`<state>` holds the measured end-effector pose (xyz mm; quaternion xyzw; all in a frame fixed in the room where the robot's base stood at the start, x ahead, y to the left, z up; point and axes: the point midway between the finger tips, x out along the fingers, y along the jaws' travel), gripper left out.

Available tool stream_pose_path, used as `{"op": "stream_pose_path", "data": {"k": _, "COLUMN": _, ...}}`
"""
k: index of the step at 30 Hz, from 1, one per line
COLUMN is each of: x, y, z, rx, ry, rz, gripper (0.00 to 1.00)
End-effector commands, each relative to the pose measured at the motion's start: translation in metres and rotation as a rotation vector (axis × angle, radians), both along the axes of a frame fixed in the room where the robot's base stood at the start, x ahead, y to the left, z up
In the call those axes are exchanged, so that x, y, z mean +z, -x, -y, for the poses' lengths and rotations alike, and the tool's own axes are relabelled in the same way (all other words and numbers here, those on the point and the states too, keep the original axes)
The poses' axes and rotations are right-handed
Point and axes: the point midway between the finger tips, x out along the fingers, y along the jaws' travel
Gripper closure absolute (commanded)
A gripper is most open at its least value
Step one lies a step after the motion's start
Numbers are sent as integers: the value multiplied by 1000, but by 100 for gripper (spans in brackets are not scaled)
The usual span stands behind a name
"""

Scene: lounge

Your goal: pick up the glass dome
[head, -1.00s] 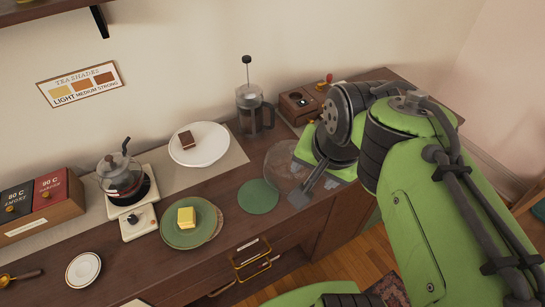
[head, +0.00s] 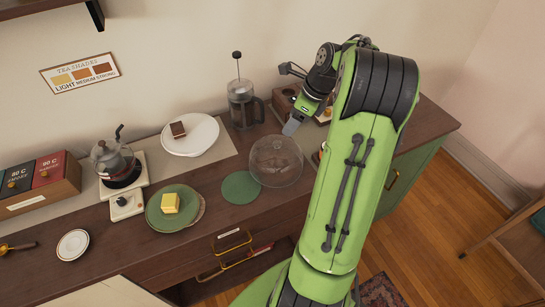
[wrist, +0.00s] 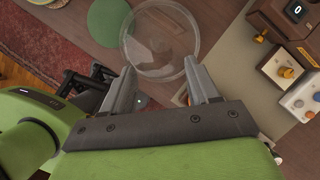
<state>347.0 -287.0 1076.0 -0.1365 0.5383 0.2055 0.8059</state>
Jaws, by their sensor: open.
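The clear glass dome (head: 276,162) stands on the wooden counter, just right of a round green mat (head: 240,187). In the wrist view the dome (wrist: 160,38) lies beyond the fingertips, and its lower part reaches the space between them. My gripper (head: 287,98) is above the back of the counter, up and to the right of the dome in the head view. In the wrist view my gripper (wrist: 165,80) is open, with nothing between its fingers. I cannot tell the exact height gap to the dome.
A French press (head: 243,106) stands behind the dome. A white plate with a cake slice (head: 191,136), a green plate (head: 181,222) with butter and a glass teapot (head: 115,162) are to the left. A wooden box with knobs (wrist: 287,58) is close on the right.

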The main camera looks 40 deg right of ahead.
Motion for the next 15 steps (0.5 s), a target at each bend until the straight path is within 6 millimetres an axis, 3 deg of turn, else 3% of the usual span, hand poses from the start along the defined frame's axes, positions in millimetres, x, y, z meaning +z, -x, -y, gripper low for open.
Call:
{"op": "stream_pose_path", "data": {"k": 1, "x": -17, "y": -4, "z": -3, "rx": 2, "ry": -2, "rz": -2, "gripper": 40}}
{"op": "stream_pose_path", "data": {"k": 3, "x": -31, "y": -10, "z": -6, "rx": 2, "ry": -1, "rz": -2, "gripper": 40}}
{"op": "stream_pose_path", "data": {"k": 8, "x": -47, "y": -16, "z": -10, "rx": 1, "ry": 1, "rz": -1, "gripper": 40}}
{"op": "stream_pose_path", "data": {"k": 15, "x": -86, "y": -30, "z": -23, "rx": 3, "ry": 0, "rz": -2, "gripper": 40}}
